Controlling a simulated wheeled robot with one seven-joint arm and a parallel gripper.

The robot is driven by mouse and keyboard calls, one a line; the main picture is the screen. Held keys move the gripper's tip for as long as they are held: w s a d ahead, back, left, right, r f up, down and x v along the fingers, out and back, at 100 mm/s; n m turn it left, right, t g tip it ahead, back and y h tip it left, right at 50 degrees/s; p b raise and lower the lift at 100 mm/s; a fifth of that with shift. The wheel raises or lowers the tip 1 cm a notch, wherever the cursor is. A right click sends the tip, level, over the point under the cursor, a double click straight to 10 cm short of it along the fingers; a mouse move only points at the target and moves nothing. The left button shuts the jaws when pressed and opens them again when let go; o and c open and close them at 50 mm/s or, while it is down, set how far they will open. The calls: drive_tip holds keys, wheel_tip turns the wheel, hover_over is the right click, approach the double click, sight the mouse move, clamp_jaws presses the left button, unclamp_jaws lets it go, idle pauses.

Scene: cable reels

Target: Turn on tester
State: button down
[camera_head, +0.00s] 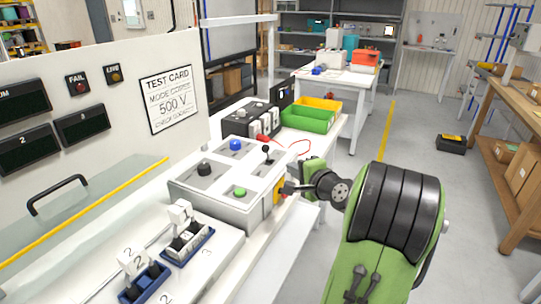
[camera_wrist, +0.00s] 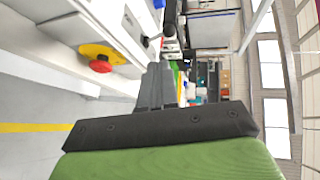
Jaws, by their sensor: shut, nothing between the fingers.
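The tester appears to be the light grey control box (camera_head: 225,211) on the bench. Its top carries a black knob (camera_head: 204,168), a blue button (camera_head: 235,145), a black lever (camera_head: 267,152) and a green button (camera_head: 240,192). A red mushroom button (camera_wrist: 100,64) on a yellow plate (camera_wrist: 98,50) is on its right side face. My gripper (camera_head: 290,187) is beside that face in the head view, partly hidden by my wrist. In the wrist view its fingers (camera_wrist: 157,72) are shut and empty, apart from the red button.
A panel behind has a FAIL lamp (camera_head: 78,87), a LIVE lamp (camera_head: 114,74) and a test card (camera_head: 169,99) reading 500 V. Blue-based fixtures (camera_head: 188,243) stand in front. Green (camera_head: 307,118) and yellow bins lie beyond the box.

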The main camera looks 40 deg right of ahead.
sight(268, 150)
drive_tip(key=x, duration=1.2)
drive_tip(key=shift+r+b, duration=0.3)
drive_tip(key=shift+r, duration=0.1)
drive_tip(key=shift+w, duration=0.4)
drive_tip(key=shift+d+r+p, duration=0.1)
drive_tip(key=shift+r+p, duration=0.1)
drive_tip(key=shift+p, duration=0.1)
drive_tip(key=shift+r+p, duration=0.15)
drive_tip(key=shift+p, duration=0.3)
drive_tip(key=shift+d+p, duration=0.2)
drive_tip(key=shift+p, duration=0.1)
